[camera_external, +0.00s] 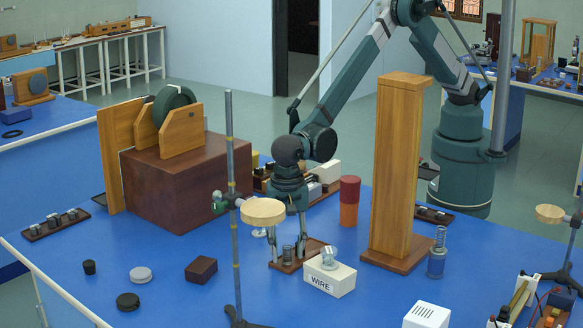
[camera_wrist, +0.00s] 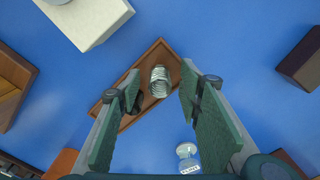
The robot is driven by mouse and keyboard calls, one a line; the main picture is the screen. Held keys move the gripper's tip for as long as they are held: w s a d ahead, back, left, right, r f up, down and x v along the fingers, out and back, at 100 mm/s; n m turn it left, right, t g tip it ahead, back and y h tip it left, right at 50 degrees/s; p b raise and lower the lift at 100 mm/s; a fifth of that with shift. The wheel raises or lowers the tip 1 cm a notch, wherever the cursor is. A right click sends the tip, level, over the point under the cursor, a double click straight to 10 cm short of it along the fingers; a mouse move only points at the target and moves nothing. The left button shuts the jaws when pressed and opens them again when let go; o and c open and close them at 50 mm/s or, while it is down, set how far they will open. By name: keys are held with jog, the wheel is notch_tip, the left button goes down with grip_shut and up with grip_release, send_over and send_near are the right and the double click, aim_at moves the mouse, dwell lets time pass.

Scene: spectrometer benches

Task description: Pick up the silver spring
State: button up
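A silver, ribbed coil, which looks like the spring (camera_wrist: 159,81), stands on a small wooden tray (camera_wrist: 150,56) in the wrist view. In the external view it is a small grey cylinder (camera_external: 287,253) on the tray (camera_external: 318,243). My gripper (camera_wrist: 161,77) is open, with one finger on each side of the coil and a gap to both. In the external view my gripper (camera_external: 287,245) points down over the tray. A dark round thing (camera_wrist: 138,101) is partly hidden by the left finger. Another coil (camera_external: 440,237) tops a blue-grey cylinder at the right.
A white WIRE box (camera_external: 330,280) is close beside the tray. A tall wooden tower (camera_external: 395,170) and a red cylinder (camera_external: 349,201) stand behind. A stand with a round wooden disc (camera_external: 263,211) is in front of my gripper. A brown block (camera_external: 201,269) lies left.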

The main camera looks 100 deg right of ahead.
aim_at(287, 247)
jog(key=c, duration=0.9)
jog(key=shift+o, duration=0.2)
jog(key=shift+r, duration=5.05)
